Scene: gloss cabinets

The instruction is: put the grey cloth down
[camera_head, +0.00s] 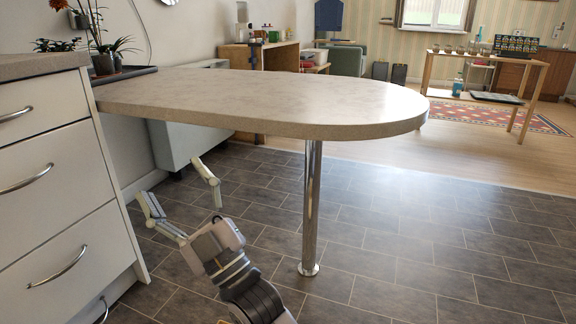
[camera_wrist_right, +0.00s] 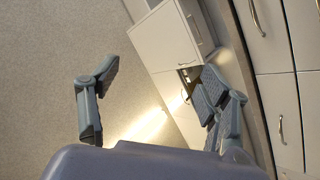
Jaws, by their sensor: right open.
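I see no grey cloth in either view. My right gripper (camera_head: 178,188) is open and empty in the head view, with its fingers spread wide. It is lower than the peninsula counter (camera_head: 270,92), between the white drawer cabinet (camera_head: 58,190) and the steel leg. In the right wrist view the two fingers of the right gripper (camera_wrist_right: 155,88) stand well apart with nothing between them. My left gripper is in neither view.
The counter's rounded top is bare apart from a dark tray (camera_head: 125,75) with plants at its wall end. A steel leg (camera_head: 312,205) holds it up. The tiled floor (camera_head: 410,260) is clear to the right. A wooden table (camera_head: 490,58) stands far behind.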

